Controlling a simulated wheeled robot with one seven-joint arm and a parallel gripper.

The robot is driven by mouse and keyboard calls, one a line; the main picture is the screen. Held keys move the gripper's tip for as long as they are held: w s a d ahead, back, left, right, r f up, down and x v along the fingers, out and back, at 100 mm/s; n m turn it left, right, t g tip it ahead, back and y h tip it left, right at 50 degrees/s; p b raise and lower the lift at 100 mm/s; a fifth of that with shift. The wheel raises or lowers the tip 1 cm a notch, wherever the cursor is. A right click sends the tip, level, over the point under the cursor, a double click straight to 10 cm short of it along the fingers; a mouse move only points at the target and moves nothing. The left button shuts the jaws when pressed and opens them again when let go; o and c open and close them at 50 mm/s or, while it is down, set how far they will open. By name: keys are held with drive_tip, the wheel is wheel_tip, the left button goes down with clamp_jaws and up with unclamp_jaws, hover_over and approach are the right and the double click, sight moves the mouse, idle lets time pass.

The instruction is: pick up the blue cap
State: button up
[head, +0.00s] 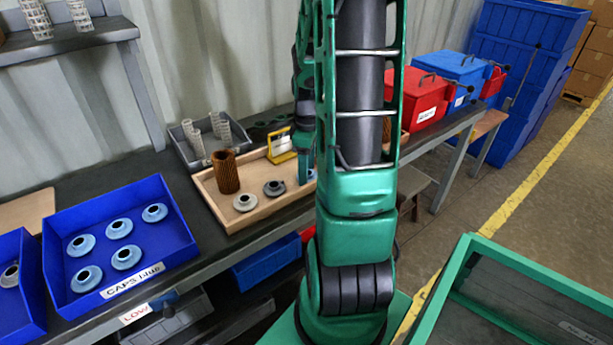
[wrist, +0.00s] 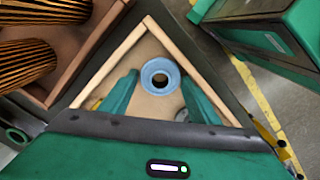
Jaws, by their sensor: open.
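A blue cap (wrist: 160,76) with a dark centre hole lies on the floor of the wooden tray (wrist: 68,85), near its corner. In the wrist view my gripper (wrist: 158,88) is open, with one finger on each side of the cap; I cannot tell whether they touch it. In the head view my gripper (head: 304,172) is low over the right part of the tray (head: 262,219), and my arm hides much of it. Only a sliver of blue shows there. Several more blue caps (head: 119,228) lie in the blue bin labelled CAPS (head: 186,254) at left.
A grey bin (head: 180,148) with white cores stands behind. Red (head: 416,98) and blue boxes (head: 457,68) stand right.

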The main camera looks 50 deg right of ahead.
drive_tip(key=shift+f, duration=0.1)
drive_tip(key=shift+c, duration=0.4)
drive_tip(key=c, duration=0.6)
